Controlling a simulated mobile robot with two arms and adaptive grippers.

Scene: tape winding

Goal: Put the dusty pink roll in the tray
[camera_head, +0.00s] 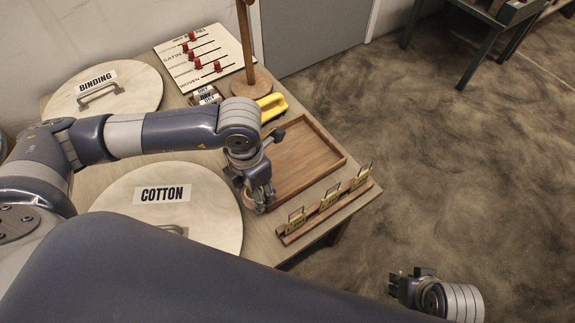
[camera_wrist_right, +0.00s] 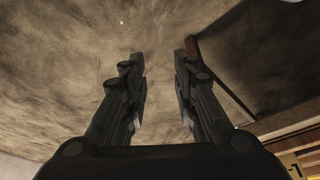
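The wooden tray (camera_head: 303,160) lies near the table's right edge in the head view, and its visible floor is bare. My left gripper (camera_head: 259,198) points down at the tray's near left corner. A small pinkish edge (camera_head: 245,201) shows beside its fingers; it may be the dusty pink roll, mostly hidden by the gripper. I cannot tell whether the fingers are closed on it. My right gripper (camera_head: 397,284) is out over the floor, away from the table. In the right wrist view its fingers (camera_wrist_right: 160,95) are apart with nothing between them.
Round lids marked BINDING (camera_head: 145,90) and COTTON (camera_head: 205,215) lie left of the tray. A wooden rack with small tags (camera_head: 327,212) lines the near right edge. A post on a round base (camera_head: 251,83), a yellow-handled item (camera_head: 272,106) and a slider board (camera_head: 190,60) stand behind.

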